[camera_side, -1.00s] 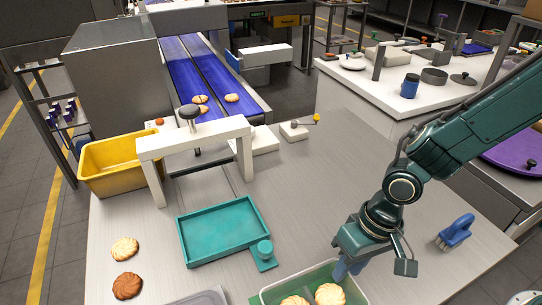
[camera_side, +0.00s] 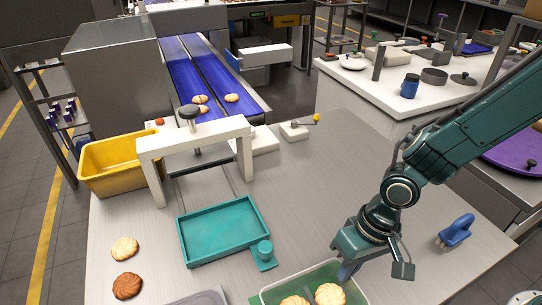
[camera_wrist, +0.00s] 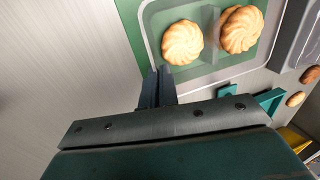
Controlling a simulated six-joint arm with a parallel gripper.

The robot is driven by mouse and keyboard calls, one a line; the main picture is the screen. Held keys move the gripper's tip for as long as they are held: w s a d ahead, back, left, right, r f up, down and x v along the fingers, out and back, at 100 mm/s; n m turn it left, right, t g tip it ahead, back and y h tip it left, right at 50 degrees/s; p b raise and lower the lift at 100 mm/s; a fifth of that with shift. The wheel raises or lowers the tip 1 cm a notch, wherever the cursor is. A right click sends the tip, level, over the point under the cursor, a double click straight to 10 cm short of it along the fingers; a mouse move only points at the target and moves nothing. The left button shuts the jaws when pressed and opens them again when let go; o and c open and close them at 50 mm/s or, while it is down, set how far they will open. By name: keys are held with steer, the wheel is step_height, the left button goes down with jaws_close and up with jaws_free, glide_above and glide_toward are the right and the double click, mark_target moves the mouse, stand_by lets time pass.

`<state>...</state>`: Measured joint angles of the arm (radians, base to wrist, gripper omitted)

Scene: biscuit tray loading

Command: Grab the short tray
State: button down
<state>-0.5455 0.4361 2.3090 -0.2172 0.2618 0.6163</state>
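A short pale green tray (camera_side: 270,285) with a divider sits at the bottom edge of the side view, partly cut off. It holds swirled biscuits (camera_side: 328,294) in two compartments. It also shows at the top of the wrist view (camera_wrist: 200,71). My gripper (camera_side: 345,271) is at the tray's right wall, pointing down. In the wrist view my two fingers (camera_wrist: 158,86) are close together at the rim near a corner and appear shut on the wall. The exact contact is partly hidden by the fingers.
A teal tray (camera_side: 185,238) with a knobbed tab lies mid-table behind. Two loose biscuits (camera_side: 125,249) lie at left, near a grey tray (camera_side: 205,298). A white arch (camera_side: 195,132) and yellow bin (camera_side: 85,170) stand farther back. A blue brush (camera_side: 456,232) lies right.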

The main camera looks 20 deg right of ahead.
steer(key=shift+r, duration=0.15)
steer(key=a+v, duration=0.2)
steer(key=v, duration=0.7)
steer(key=a+r+v, duration=0.1)
steer(key=a+v, duration=0.1)
steer(key=v, duration=0.8)
steer(key=shift+a, duration=0.25)
steer(key=shift+r, duration=0.1)
